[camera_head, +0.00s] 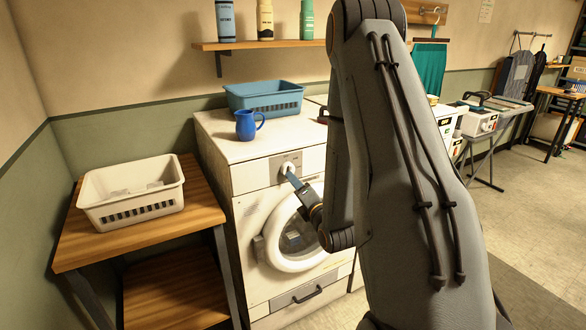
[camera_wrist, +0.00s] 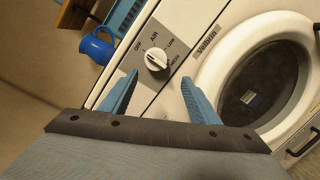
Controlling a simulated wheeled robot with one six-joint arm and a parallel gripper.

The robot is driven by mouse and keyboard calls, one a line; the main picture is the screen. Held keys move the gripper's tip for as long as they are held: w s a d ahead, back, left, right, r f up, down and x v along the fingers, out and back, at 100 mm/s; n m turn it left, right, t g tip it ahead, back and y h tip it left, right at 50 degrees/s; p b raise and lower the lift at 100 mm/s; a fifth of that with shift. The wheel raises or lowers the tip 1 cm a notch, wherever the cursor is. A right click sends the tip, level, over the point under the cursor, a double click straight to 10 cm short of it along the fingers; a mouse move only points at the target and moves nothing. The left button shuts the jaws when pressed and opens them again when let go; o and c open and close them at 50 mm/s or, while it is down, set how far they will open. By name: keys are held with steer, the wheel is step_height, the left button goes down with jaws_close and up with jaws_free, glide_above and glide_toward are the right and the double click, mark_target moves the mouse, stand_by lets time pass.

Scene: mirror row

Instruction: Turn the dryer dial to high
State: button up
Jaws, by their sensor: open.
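The dryer dial (camera_wrist: 156,60) is a round white knob on a grey panel, printed OFF, AIR, LOW and HIGH around it. In the wrist view it lies just beyond and between my fingertips; its exact pointer setting is too small to tell. In the head view the dial (camera_head: 288,168) is on the front of the white dryer (camera_head: 240,205), above the round door. My gripper (camera_wrist: 158,77) has blue fingers, open and empty, one on each side below the dial. In the head view my gripper (camera_head: 293,181) is close to the dial; contact cannot be told.
A blue jug (camera_head: 246,125) and a blue basket (camera_head: 264,97) stand on the dryer top. A white basket (camera_head: 131,192) sits on a wooden table (camera_head: 85,247) at left. The round dryer door (camera_wrist: 256,78) is beside my right finger. My arm hides the scene's middle.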

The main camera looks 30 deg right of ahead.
steer(key=w+d+r+n+p, duration=0.1)
steer(key=w+p, duration=0.1)
steer(key=w, duration=0.5)
steer(key=shift+d+t+p, duration=0.3)
steer(key=shift+t+p, duration=0.1)
steer(key=shift+w, duration=0.1)
steer(key=c, duration=1.1)
